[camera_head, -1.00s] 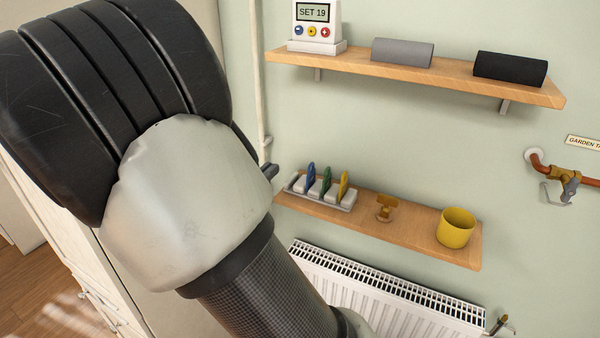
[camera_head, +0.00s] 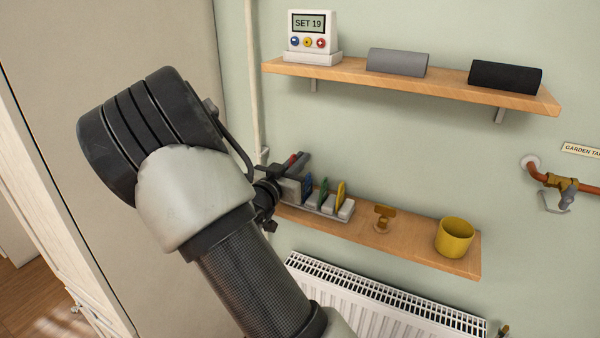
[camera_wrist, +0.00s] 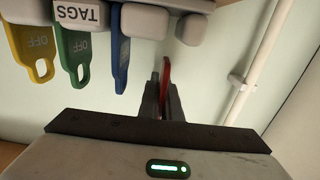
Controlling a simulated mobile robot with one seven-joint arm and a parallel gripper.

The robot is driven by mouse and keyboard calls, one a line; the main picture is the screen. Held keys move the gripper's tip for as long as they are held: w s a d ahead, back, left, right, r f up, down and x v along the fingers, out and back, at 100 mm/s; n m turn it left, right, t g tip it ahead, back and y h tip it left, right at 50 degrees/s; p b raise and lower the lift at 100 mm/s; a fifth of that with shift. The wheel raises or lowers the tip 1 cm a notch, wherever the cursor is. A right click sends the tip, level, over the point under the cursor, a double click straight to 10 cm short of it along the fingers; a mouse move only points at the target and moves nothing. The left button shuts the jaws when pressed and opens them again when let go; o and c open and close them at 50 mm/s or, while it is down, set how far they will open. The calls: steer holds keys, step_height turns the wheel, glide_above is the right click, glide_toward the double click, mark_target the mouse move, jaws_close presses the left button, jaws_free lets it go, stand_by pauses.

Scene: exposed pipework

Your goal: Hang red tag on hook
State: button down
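The red tag (camera_head: 291,158) is edge-on between the fingers of my gripper (camera_head: 288,166), beside the left end of the tag rack. In the wrist view the red tag (camera_wrist: 166,74) stands between the two dark fingers (camera_wrist: 162,98), which look closed on it; part of it is hidden. The tag is clear of the blue tag (camera_wrist: 121,48). A thin grey bent piece (camera_head: 551,203) hangs at the brass valve on the right wall; I cannot tell whether it is the hook.
The grey rack (camera_head: 326,209) holds blue, green (camera_head: 322,192) and yellow (camera_head: 340,194) tags on the lower shelf. A brass piece (camera_head: 383,218) and yellow cup (camera_head: 455,237) stand right of it. The upper shelf (camera_head: 420,84) is overhead, a radiator (camera_head: 380,295) below.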

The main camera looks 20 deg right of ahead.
steer(key=f, duration=0.3)
steer(key=shift+w+d+f, duration=0.1)
steer(key=shift+d+f, duration=0.1)
steer(key=shift+f, duration=0.05)
steer(key=shift+f+b, duration=0.35)
steer(key=shift+b, duration=0.1)
steer(key=c, duration=2)
jaws_free()
steer(key=shift+r, duration=0.1)
